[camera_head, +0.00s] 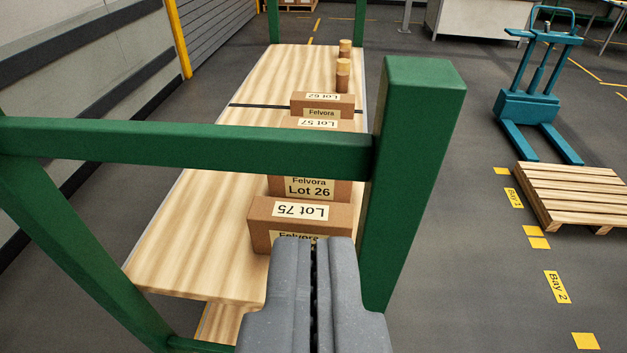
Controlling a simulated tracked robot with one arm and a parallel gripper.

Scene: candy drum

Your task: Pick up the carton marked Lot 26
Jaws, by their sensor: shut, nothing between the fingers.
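The carton marked Lot 26 (310,187) is a brown box with a cream label reading Felvora. It stands on the wooden shelf, just behind the carton marked Lot 75 (300,213), which hides its lower part. A green crossbar passes in front of its upper part. My gripper (314,243) is shut and empty at the bottom middle. Its tips overlap the lower front of the Lot 75 carton in the picture; I cannot tell whether they touch.
The wooden shelf (200,245) has a green crossbar (190,145) and a thick green post (410,170) close by. Behind stand cartons marked Lot 57 (318,124) and Lot 62 (322,98), and two cylinders (342,75). The shelf's left side is clear. A pallet (570,190) and teal pallet jack (530,105) are right.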

